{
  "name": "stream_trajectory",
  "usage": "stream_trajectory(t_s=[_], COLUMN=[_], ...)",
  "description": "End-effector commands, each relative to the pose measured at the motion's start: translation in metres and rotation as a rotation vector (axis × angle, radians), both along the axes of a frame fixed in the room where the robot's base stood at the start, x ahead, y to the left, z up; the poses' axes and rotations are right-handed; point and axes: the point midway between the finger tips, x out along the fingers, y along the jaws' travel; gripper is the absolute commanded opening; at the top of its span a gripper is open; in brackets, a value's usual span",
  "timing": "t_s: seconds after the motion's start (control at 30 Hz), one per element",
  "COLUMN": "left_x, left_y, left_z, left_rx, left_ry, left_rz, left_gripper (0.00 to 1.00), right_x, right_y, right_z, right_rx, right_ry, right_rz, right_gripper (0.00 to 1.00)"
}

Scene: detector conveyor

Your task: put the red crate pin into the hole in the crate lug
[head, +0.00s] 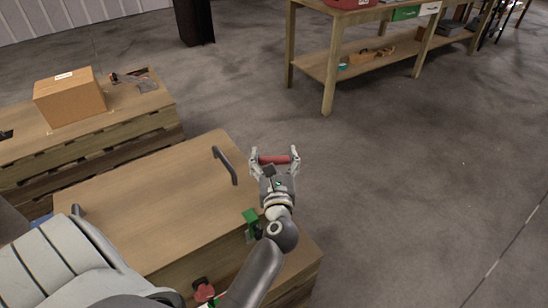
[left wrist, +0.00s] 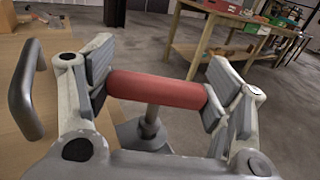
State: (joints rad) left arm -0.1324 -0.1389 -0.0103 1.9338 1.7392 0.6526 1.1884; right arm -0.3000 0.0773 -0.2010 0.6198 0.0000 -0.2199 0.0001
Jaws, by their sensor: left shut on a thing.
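The red crate pin (head: 274,160) is held crosswise between the fingertips of my left gripper (head: 275,159), just off the right edge of the wooden crate (head: 150,205). In the left wrist view the pin's red grip (left wrist: 157,90) lies between both finger pads. A grey shaft (left wrist: 152,118) shows below the grip; its lower end is hidden behind my gripper. A green fitting (head: 250,217) sits at the crate's right edge, partly behind my left arm. A red and green fitting (head: 205,290) shows on the near side. I cannot make out a lug hole. My right gripper is out of view.
A dark handle (head: 225,166) stands up from the crate top near my gripper. A cardboard box (head: 70,97) sits on a pallet at the left. A wooden workbench (head: 330,62) stands at the back. The floor at the right is clear.

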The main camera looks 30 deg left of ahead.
Motion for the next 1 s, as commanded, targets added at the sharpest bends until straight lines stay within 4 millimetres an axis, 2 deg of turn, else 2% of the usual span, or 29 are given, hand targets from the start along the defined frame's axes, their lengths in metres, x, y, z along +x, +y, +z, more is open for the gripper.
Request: stream_trajectory(t_s=[0.03, 0.07, 0.2, 0.27, 0.67, 0.87, 1.0], left_x=[0.0, 0.0, 0.0, 0.0, 0.0, 0.0, 0.0], left_y=[0.0, 0.0, 0.0, 0.0, 0.0, 0.0, 0.0], left_z=[-0.002, -0.002, -0.001, -0.001, 0.001, 0.021, 0.045], left_rx=[0.0, 0.001, 0.0, 0.0, -0.001, -0.002, -0.003], left_ry=[0.0, -0.001, 0.0, 0.0, -0.001, -0.005, -0.006], left_rz=[0.0, 0.0, 0.0, 0.0, 0.0, 0.001, 0.002], left_gripper=[0.49, 0.76, 0.94, 1.0, 1.0, 1.0, 1.0], right_x=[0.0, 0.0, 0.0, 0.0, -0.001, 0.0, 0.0], right_y=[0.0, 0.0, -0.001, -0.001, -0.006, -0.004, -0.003], right_z=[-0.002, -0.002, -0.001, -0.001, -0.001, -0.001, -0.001], right_rx=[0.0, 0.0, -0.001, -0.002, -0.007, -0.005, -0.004], right_ry=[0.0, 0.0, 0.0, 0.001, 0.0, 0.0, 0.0], right_rz=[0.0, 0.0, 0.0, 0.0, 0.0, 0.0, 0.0], right_gripper=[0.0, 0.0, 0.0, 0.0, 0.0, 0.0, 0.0])
